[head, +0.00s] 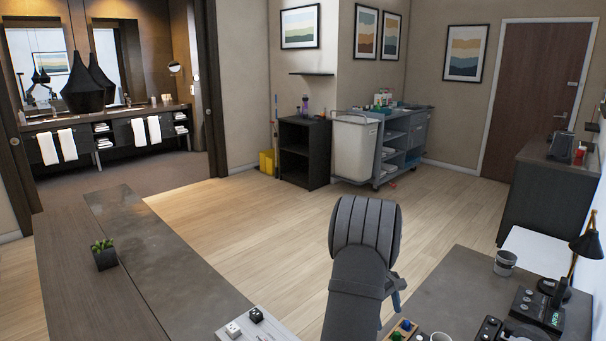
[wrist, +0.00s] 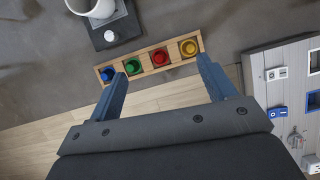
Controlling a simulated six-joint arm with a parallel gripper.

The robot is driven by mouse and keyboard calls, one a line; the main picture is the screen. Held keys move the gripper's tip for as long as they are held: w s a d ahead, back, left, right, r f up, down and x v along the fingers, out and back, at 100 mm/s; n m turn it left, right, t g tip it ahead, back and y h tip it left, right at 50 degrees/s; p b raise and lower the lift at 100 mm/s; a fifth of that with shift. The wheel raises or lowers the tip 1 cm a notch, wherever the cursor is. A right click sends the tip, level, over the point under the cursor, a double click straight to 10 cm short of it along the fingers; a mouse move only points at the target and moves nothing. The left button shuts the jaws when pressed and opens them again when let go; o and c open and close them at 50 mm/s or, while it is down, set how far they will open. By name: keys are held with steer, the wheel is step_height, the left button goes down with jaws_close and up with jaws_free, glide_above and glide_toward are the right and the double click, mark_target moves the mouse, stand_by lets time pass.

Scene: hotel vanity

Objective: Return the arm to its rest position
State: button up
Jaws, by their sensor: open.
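My gripper shows in the wrist view (wrist: 165,85) with its two blue fingers spread wide apart and nothing between them. Beyond the fingertips lies a wooden strip (wrist: 150,73) holding blue, green, red and yellow round pieces. The fingers appear in front of its lower edge in the picture; I cannot tell the height between them. In the head view my dark arm rises at the centre bottom, over the gap by the grey counter (head: 450,285). The arm hides most of the gripper there; only a bit of blue finger (head: 396,300) shows.
A white cup (wrist: 93,7) on a dark device stands beside the strip. A grey panel with switches (wrist: 290,95) is at the right of the wrist view. The counter also holds a grey cup (head: 505,263), a black device (head: 538,308) and a lamp (head: 588,245). Open floor (head: 250,225) lies beyond.

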steer(key=a+f+m+y, duration=0.2)
steer(key=a+m, duration=0.3)
steer(key=a, duration=1)
steer(key=s+d+n+h, duration=0.1)
steer(key=s+d+n, duration=0.1)
steer(key=s+d, duration=0.4)
steer(key=shift+r+g, duration=0.25)
steer(key=shift+g, duration=0.05)
steer(key=o, duration=0.5)
steer(key=w+d+r+m+t+h, duration=0.1)
steer(key=w+d+r+m, duration=0.2)
steer(key=d+r+m, duration=0.35)
steer(key=w+d+r+m+t+h, duration=0.2)
steer(key=w+d+r+m, duration=0.1)
steer(key=d+r+m, duration=0.3)
steer(key=shift+m, duration=0.65)
steer(key=x, duration=1.1)
steer(key=shift+s+d+f, duration=0.15)
steer(key=shift+d, duration=0.15)
